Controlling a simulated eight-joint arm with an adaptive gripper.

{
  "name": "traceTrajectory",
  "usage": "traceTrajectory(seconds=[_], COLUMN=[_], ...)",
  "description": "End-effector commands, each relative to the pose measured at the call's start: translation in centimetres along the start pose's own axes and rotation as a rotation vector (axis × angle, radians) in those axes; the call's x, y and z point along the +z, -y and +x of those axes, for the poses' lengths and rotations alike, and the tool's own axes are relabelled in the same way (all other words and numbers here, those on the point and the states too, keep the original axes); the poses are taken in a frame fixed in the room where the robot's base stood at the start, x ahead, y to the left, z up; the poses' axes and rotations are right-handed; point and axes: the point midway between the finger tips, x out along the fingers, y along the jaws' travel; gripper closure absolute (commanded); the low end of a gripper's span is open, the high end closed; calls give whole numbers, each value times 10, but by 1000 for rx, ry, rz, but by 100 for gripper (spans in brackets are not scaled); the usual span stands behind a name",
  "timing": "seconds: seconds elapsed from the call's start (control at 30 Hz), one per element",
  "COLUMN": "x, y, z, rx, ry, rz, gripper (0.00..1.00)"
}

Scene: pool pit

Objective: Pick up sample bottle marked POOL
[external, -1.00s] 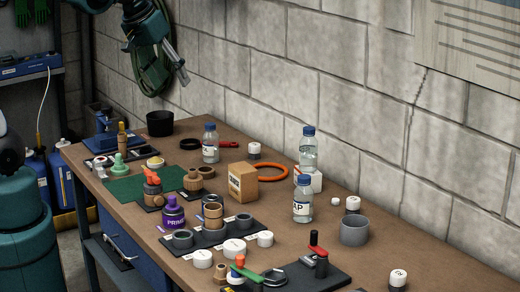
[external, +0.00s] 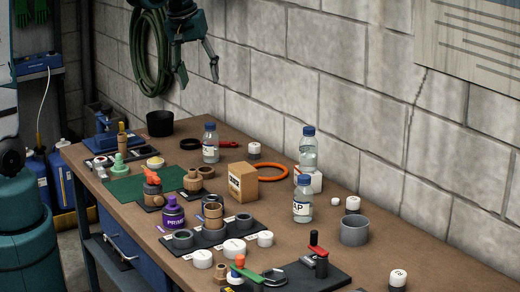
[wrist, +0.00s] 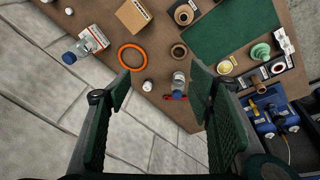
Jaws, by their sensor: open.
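Three clear bottles with blue caps stand on the bench in the external view. The front bottle (external: 302,205) has a white label reading "AP", partly turned away. A second bottle (external: 308,150) stands behind it on a white block. The third bottle (external: 210,144) is at the back left; its label is not readable, so I cannot tell which is marked POOL. My gripper (external: 198,72) is open and empty, high above the back of the bench near the wall. In the wrist view my gripper (wrist: 160,82) frames the back-left bottle (wrist: 178,80), well beyond the fingertips.
An orange ring (external: 270,172), a cardboard box (external: 242,182), a black ring (external: 190,144) and a small white-capped jar (external: 254,150) lie around the back-left bottle. A black cup (external: 160,123) stands further left. The block wall closes off the back.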

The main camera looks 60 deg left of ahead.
Motion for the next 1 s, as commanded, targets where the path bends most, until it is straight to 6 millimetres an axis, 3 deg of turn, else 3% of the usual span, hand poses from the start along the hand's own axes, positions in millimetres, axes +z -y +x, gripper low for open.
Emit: traceTrajectory(seconds=[0.47, 1.0], x=[-72, -140], y=[6, 30], z=[70, 165], rx=[-65, -144], ry=[60, 121], rz=[-207, -440], gripper=[48, 48])
